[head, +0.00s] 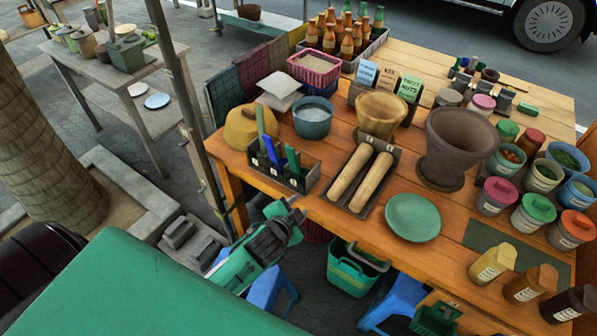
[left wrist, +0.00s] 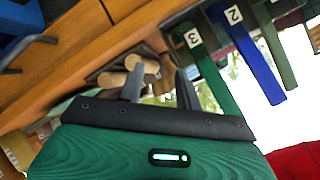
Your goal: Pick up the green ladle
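A dark divided holder (head: 306,178) with numbered slots stands at the table's front left. A green ladle handle (head: 293,160) rises from its right slot, with a blue handle (head: 270,150) and an olive-green one (head: 261,122) to its left. In the left wrist view the green handle (left wrist: 213,72) is beside the label 3, close to one finger. My left gripper (head: 297,213) is in front of and below the holder, at the table's edge. Its fingers (left wrist: 160,86) are apart with nothing between them. The ladle's bowl is hidden. My right gripper is not in view.
Two rolling pins (head: 360,178) lie in a tray right of the holder, beside a green plate (head: 413,217) and a large mortar (head: 455,145). A blue bowl (head: 312,122) stands behind the holder. A metal pole (head: 180,80) rises to the left.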

